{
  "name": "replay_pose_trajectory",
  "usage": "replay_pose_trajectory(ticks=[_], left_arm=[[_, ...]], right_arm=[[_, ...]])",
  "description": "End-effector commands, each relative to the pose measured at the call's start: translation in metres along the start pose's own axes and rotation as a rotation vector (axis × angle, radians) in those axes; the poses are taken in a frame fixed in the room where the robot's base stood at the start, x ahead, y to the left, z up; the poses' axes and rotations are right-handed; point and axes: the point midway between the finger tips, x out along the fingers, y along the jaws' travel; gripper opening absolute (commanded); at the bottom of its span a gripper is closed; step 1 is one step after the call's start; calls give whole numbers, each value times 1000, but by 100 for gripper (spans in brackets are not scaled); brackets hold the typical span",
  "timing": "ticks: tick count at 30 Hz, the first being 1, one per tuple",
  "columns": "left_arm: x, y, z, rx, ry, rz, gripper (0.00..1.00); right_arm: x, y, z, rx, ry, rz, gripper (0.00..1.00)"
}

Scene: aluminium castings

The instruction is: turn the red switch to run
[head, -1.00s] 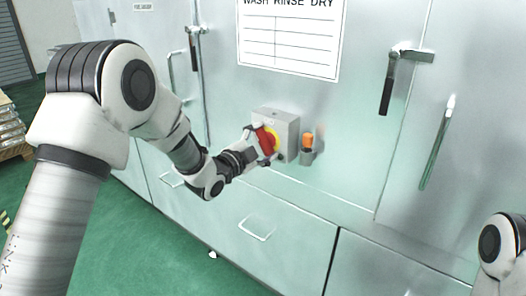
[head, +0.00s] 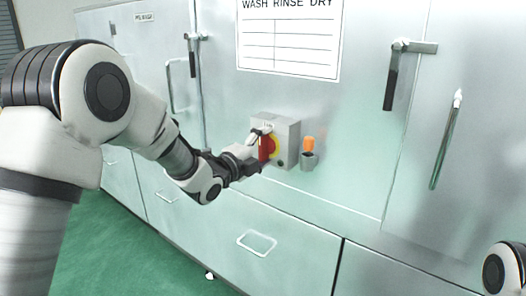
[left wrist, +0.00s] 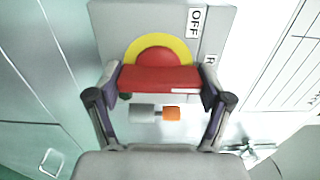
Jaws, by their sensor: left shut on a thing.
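The red switch (head: 265,150) has a red handle on a yellow disc, set in a grey box (head: 289,135) on the metal front. My left gripper (head: 258,150) is at the switch and shut on its handle. In the left wrist view the red handle (left wrist: 160,79) lies crosswise between the two fingers (left wrist: 160,95). A label reading OFF (left wrist: 195,21) sits at the upper right of the disc there. A second label (left wrist: 209,62) is mostly hidden; only its first letter, R, shows. My right gripper is out of view.
An orange-topped item (head: 309,143) sits in a small holder just right of the box. A door handle (head: 391,80) and a long bar handle (head: 446,140) are farther right. A drawer handle (head: 257,243) is below. A WASH RINSE DRY sheet (head: 288,40) hangs above.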

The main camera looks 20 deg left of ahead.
Motion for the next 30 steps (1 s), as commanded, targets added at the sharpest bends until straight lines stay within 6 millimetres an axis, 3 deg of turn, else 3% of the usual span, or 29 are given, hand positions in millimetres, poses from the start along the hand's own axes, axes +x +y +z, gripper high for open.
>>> replay_pose_trajectory(ticks=[10,11,12,24,30], left_arm=[[0,-1,-1,7,2,-1,44],[0,-1,-1,7,3,0,86],[0,0,-1,6,2,0,100],[-3,0,0,3,1,2,100],[-37,0,0,-1,0,2,100]], right_arm=[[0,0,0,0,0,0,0],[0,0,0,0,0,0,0],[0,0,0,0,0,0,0],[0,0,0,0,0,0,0],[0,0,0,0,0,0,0]])
